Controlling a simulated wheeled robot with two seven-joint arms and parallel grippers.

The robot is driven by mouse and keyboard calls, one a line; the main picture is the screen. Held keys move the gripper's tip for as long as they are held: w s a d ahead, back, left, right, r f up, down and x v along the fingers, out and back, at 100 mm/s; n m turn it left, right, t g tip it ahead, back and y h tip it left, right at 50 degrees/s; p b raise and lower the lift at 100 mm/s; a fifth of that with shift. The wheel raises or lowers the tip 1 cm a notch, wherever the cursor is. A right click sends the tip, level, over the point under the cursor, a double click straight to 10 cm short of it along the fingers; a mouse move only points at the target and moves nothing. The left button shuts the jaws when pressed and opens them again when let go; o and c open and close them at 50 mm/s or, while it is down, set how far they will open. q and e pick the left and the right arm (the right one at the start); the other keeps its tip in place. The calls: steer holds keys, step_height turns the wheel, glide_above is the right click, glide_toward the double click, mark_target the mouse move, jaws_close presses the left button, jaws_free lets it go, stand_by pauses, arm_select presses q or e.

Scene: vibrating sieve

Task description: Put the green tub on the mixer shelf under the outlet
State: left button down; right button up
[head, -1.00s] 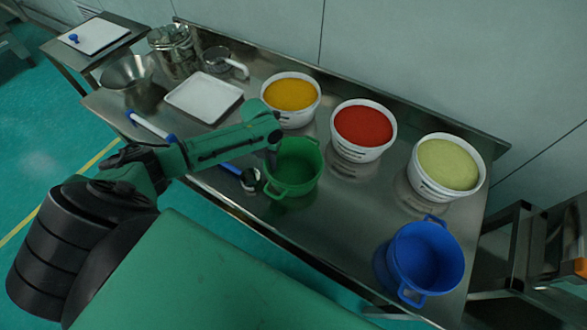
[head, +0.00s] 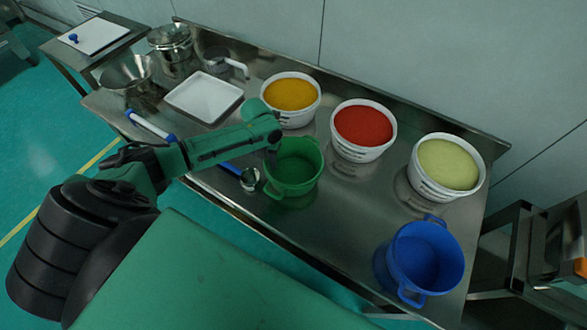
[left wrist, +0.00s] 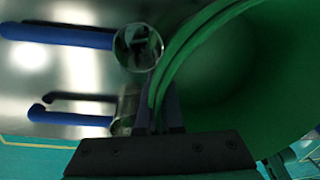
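The green tub (head: 303,185) is upright and empty at the front middle of the steel table, with a handle on its near left side. My left gripper (head: 271,158) is at the tub's left rim. In the left wrist view the green tub (left wrist: 225,75) fills the right side, and its rim runs down between the close-set fingers of my left gripper (left wrist: 164,112), which look shut on it. My right gripper is out of view. I cannot make out the mixer shelf or outlet for sure.
White tubs of orange (head: 291,116), red (head: 350,150) and pale green (head: 432,192) contents stand behind and right. A blue tub (head: 399,262) stands at the right front. A white tray (head: 203,98) and a metal scoop (head: 250,179) lie left. A metal frame (head: 510,255) stands right.

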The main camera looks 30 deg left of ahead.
arm_select(q)
steer(key=shift+r, duration=0.1)
stand_by(0.5)
step_height(320, 180, up, 20)
steer(key=b, duration=0.2)
